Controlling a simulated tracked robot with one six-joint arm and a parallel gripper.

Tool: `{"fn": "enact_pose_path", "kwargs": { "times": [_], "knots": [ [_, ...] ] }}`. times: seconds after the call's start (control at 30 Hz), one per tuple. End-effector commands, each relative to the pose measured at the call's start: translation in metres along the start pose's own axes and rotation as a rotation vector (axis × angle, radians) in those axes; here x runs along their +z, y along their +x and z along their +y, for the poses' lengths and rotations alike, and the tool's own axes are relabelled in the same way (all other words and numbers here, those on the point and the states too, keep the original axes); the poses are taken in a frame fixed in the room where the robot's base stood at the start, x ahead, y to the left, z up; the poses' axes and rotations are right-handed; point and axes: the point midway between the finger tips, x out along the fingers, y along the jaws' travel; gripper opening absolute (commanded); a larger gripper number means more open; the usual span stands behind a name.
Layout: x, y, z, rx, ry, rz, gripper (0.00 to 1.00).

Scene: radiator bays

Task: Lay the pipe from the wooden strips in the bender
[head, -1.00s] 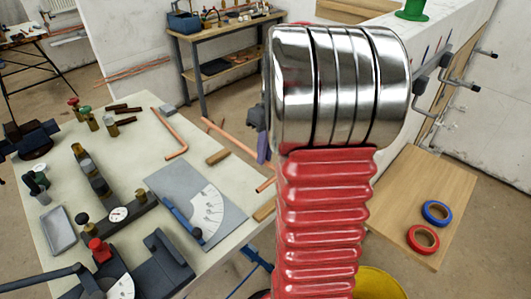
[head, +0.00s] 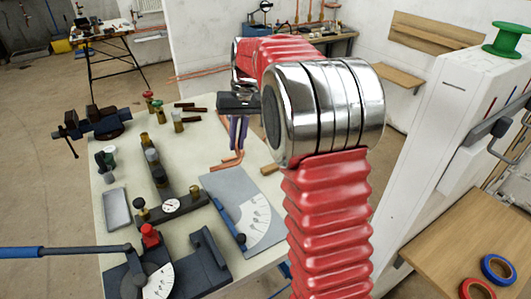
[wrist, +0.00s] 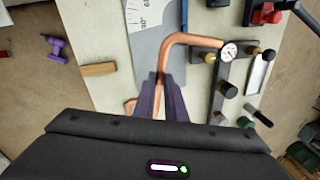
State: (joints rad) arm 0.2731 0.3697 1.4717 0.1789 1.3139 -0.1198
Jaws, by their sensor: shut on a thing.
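My gripper (wrist: 162,104) has its purple fingers shut on a bent copper pipe (wrist: 193,39). In the wrist view the pipe runs out from the fingers, then bends to the right and ends near a round dial. In the head view my gripper (head: 238,132) hangs over the table's far right part, with copper (head: 227,163) showing below it. The bender (head: 125,275), a dark block with an angle dial and a blue-gripped lever, stands at the table's near left, apart from the pipe. One wooden strip (head: 269,170) shows right of the gripper; it also shows in the wrist view (wrist: 98,69).
A grey board with an angle scale (head: 225,188) lies between my gripper and the bender. A dark bar with a dial gauge (head: 172,206), brass-topped posts and a grey tray (head: 117,208) fill the table's left. A vise (head: 100,122) sits at the far left edge.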

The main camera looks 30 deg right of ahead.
Motion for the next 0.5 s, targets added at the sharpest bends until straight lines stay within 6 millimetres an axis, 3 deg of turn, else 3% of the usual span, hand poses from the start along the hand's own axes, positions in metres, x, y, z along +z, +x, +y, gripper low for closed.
{"fn": "enact_pose_path", "kwargs": {
  "times": [0.03, 0.2, 0.33, 0.5],
  "knots": [
    [-0.009, 0.001, -0.023, -0.002, 0.007, 0.003, 0.00],
    [-0.025, 0.002, -0.085, -0.010, 0.059, 0.011, 0.00],
    [-0.031, 0.003, -0.114, -0.016, 0.086, 0.015, 0.00],
    [-0.033, 0.003, -0.125, -0.019, 0.100, 0.016, 0.00]
  ]
}}
